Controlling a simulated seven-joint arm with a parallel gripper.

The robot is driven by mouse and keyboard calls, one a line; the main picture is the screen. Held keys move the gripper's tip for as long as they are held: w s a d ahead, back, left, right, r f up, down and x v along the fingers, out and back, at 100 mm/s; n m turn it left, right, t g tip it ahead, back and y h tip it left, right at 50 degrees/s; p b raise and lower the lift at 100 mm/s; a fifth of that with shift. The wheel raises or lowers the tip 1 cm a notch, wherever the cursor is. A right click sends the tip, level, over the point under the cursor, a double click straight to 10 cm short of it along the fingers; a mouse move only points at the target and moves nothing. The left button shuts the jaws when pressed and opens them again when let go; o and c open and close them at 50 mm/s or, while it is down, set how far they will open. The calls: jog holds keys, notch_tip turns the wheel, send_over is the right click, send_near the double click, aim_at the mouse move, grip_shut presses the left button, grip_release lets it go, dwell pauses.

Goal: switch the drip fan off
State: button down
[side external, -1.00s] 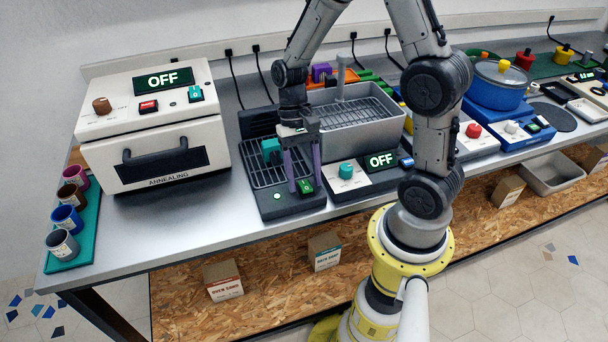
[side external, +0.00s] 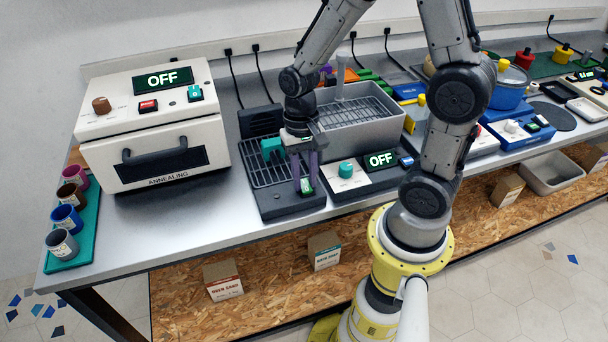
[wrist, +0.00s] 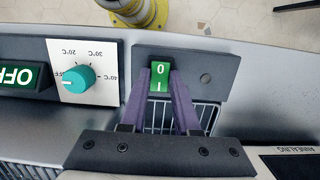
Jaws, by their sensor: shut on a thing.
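The drip fan is a dark rack unit with a black fan housing (side external: 262,121) behind a wire grid (side external: 268,176). Its green rocker switch (wrist: 160,76), marked 0 and I, sits on the front strip. A small round lamp (wrist: 205,77) beside the switch looks dark. My gripper (side external: 305,188) has purple fingers reaching down to the strip. In the wrist view the fingertips (wrist: 161,82) are shut on the switch, one on each side. Which side of the rocker is pressed down I cannot tell.
A teal knob panel (wrist: 77,77) with an OFF display (side external: 381,160) adjoins the unit. A grey basin (side external: 385,125) stands behind. The annealing oven (side external: 155,125) is at the left.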

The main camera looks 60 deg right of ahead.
aim_at(305, 185)
jog(key=shift+s+a+t+h, duration=0.1)
jog(key=shift+t+h, duration=0.4)
jog(key=c, duration=0.6)
grip_release()
jog(key=shift+c, duration=0.2)
notch_tip(305, 185, up, 14)
jog(key=s+a+r+n+t, duration=0.1)
jog(key=s+r+n+t, duration=0.2)
jog(key=s+n+t, duration=0.2)
jog(key=s+n, duration=0.3)
jog(key=n, duration=0.1)
jog(key=shift+a+r+t, duration=0.3)
jog(key=shift+t, duration=0.1)
